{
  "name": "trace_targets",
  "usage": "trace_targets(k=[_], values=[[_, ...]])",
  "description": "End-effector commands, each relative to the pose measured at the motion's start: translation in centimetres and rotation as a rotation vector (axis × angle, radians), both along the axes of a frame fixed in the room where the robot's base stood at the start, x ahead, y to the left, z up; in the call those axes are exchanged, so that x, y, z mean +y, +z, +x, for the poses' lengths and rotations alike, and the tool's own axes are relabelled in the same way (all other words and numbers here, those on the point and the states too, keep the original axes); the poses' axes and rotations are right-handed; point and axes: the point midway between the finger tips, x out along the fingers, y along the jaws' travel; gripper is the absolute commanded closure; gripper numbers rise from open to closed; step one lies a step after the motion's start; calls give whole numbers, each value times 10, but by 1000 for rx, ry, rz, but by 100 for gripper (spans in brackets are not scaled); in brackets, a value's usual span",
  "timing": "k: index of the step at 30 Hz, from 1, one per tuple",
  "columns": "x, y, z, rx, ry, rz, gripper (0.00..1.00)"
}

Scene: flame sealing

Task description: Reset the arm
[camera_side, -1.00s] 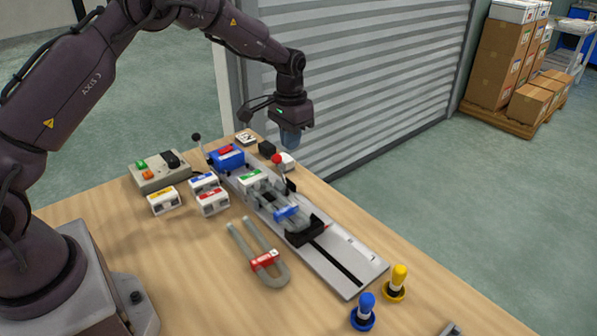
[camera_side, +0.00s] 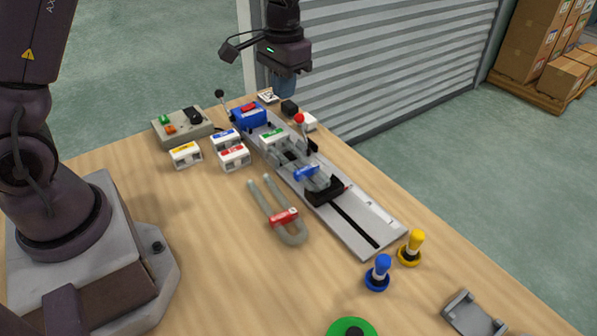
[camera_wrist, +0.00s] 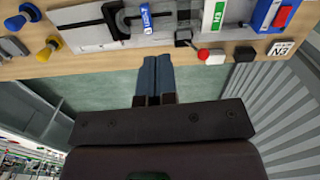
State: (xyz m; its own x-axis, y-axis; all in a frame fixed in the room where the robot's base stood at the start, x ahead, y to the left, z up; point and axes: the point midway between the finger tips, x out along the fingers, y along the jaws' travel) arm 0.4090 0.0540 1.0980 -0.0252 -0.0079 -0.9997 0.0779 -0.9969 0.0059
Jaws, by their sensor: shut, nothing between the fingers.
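My gripper (camera_side: 284,86) hangs above the far edge of the table, near the shutter, in the side view. In the wrist view its two blue fingers (camera_wrist: 156,72) are together with nothing between them. They point toward the table edge and are apart from the objects on it.
A grey rail fixture (camera_side: 371,222) with a blue block (camera_side: 247,118), clear tubes and a red-knobbed lever (camera_side: 299,118) lies along the table (camera_side: 190,240). A U-shaped tube (camera_side: 262,203), small labelled boxes, a control box (camera_side: 180,131) and blue and yellow plungers (camera_side: 411,248) stand nearby.

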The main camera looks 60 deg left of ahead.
Motion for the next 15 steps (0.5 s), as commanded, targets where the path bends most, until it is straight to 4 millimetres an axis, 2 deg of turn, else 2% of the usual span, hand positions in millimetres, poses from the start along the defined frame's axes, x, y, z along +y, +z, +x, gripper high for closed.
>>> trace_targets(k=[1, 6, 10, 15], values=[[-6, 18, -15, -24, -2, 2, 100], [-22, 63, -70, -102, -4, 7, 100], [-32, 87, -112, -173, -12, 11, 100], [-43, 106, -164, -281, -31, 17, 100]])
